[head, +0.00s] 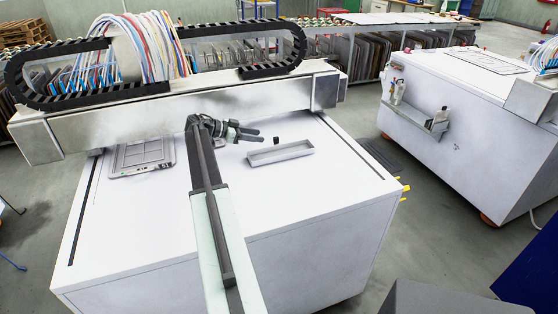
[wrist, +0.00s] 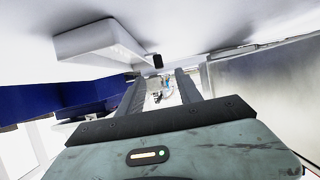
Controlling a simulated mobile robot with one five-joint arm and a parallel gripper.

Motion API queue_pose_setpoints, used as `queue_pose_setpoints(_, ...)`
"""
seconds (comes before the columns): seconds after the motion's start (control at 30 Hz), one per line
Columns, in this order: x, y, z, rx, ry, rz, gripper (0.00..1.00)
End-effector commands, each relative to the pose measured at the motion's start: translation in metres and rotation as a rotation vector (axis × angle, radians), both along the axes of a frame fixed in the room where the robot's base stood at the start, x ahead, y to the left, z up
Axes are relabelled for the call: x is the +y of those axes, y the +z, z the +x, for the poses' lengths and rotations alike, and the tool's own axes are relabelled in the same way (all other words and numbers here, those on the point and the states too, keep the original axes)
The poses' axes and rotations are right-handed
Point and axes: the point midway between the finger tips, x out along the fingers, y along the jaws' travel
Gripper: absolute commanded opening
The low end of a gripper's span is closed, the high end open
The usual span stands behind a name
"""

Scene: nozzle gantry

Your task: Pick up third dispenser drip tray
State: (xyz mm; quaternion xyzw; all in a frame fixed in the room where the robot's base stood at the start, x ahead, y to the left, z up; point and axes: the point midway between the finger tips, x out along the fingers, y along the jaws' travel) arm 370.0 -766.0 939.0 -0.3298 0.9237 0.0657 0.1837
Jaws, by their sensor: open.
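A shallow, long grey tray (head: 282,158), which looks like the drip tray, lies on the white table top right of my arm. It also shows in the wrist view (wrist: 95,40) at upper left, where the table appears at the top. My gripper (head: 260,135) is open and empty, with its two fingers apart, at the tray's back left. In the wrist view my gripper (wrist: 160,85) has a clear gap between its fingers, and the tray lies outside that gap. I cannot tell whether a finger touches the tray.
A small dark block (head: 276,141) stands behind the tray; it also shows in the wrist view (wrist: 158,62). A metal gantry beam (head: 200,110) spans the table behind my gripper. A flat grey frame (head: 142,155) lies at left. The table's front is clear.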

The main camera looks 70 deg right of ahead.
Motion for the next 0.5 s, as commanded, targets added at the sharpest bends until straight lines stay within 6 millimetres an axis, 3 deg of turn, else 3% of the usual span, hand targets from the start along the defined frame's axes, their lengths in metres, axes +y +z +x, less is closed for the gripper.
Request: queue_pose_setpoints(0.5,-0.020,-0.013,-0.025,0.000,-0.001,0.000,0.42)
